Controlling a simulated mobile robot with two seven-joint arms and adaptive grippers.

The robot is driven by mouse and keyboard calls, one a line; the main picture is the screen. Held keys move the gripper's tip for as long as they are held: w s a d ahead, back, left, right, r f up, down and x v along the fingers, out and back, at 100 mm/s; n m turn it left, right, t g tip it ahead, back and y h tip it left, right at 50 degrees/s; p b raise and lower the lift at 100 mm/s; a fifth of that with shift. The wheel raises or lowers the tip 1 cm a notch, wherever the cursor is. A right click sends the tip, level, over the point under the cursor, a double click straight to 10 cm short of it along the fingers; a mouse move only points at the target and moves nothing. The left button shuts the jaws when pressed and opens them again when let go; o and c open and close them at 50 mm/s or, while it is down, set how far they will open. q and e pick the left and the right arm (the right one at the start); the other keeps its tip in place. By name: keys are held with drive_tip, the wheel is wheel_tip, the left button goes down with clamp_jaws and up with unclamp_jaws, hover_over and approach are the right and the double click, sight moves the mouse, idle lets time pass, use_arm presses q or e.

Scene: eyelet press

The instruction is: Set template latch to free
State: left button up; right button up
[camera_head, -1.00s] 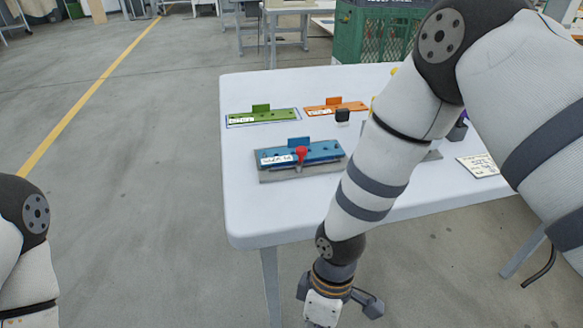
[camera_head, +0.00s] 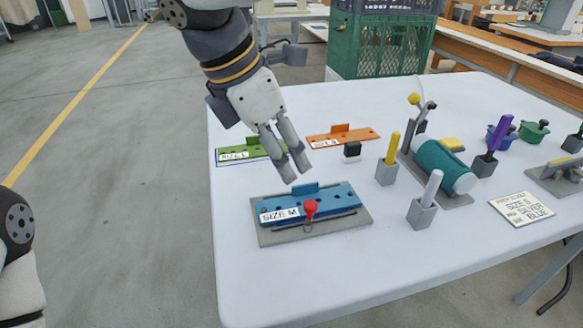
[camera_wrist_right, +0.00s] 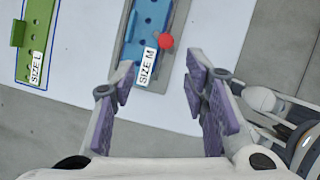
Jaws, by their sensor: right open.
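The blue template (camera_head: 335,199), labelled SIZE M, lies on a grey base plate (camera_head: 348,226) near the table's front left. The latch, with a red knob (camera_head: 311,206) and a thin dark bar, runs along the template's front side; its exact setting is hard to tell. My right gripper (camera_head: 293,166) is open and empty, above and behind the template, pointing down. In the right wrist view its purple-padded fingers (camera_wrist_right: 160,75) are apart, with the red knob (camera_wrist_right: 166,41) and blue template (camera_wrist_right: 146,25) beyond them. Only part of my left arm shows.
A green SIZE L template (camera_head: 265,148) and an orange template (camera_head: 342,137) lie behind. A black-topped block (camera_head: 352,151) is close by. To the right stand upright handles, a teal roller (camera_head: 440,165) and an order card (camera_head: 523,209). The table's front left is clear.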

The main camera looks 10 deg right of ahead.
sight(310, 204)
drive_tip(key=x, duration=0.7)
drive_tip(key=s+x, duration=0.1)
drive_tip(key=x, duration=0.3)
drive_tip(key=shift+d+f, duration=0.15)
drive_tip(key=shift+f, duration=0.2)
clamp_jaws()
